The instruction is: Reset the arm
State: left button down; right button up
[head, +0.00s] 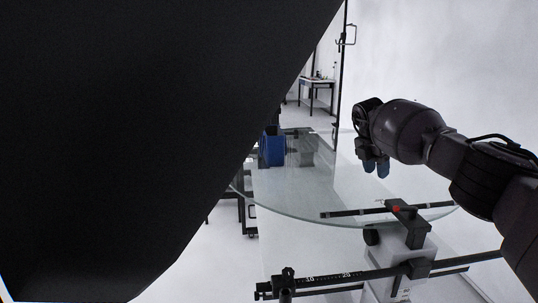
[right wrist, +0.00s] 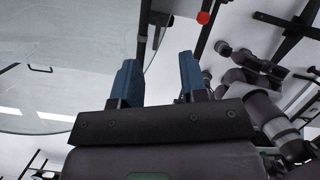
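My right gripper (head: 376,170) hangs fingers-down over the right part of the glass turntable (head: 310,190) in the head view. In the right wrist view its two blue fingers (right wrist: 158,70) are well apart, with nothing between them. It is clear of the glass and higher than the nearby stand. A dark jointed arm, probably my left one, shows at the right of the right wrist view; its end (right wrist: 224,48) is too small to read. A large black shape, very close to the head camera, hides the left half of the head view.
A stand with black rails and a red knob (head: 397,208) is at the turntable's near edge; the knob also shows in the right wrist view (right wrist: 203,17). A blue box (head: 273,149) is at the far left of the glass. A small table (head: 317,82) stands farther back.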

jog(key=w+a+r+n+t+y, duration=0.25)
jog(key=a+n+y, duration=0.2)
jog(key=a, duration=0.75)
jog(key=w+a+r+n+t+y, duration=0.15)
jog(key=a+n+t+y, duration=0.35)
jog(key=a, duration=0.7)
jog(key=s+a+m+y, duration=0.2)
jog(key=s+a+y, duration=0.6)
jog(key=a+y, duration=0.3)
jog(key=s+d+f+m+t+h, duration=0.4)
jog(key=s+d+f+m+h, duration=0.2)
jog(key=s+d+f+m, duration=0.45)
jog(key=s+d+f+m+t+h, duration=0.4)
jog(key=s+d+f+m+h, duration=0.25)
jog(key=f+m, duration=0.65)
jog(key=s+d+f+m+g+h, duration=0.1)
jog(key=s+d+f, duration=0.3)
jog(key=s, duration=0.5)
jog(key=s+d+f+m+g+h, duration=0.2)
jog(key=s+d+f+m, duration=0.1)
jog(key=s+f, duration=0.6)
jog(key=s+d+f+m+g+h, duration=0.1)
jog(key=s+d+f, duration=0.4)
jog(key=s, duration=0.5)
jog(key=shift+d+f+m+g+h, duration=0.45)
jog(key=shift+f+m, duration=0.15)
jog(key=shift+f, duration=0.35)
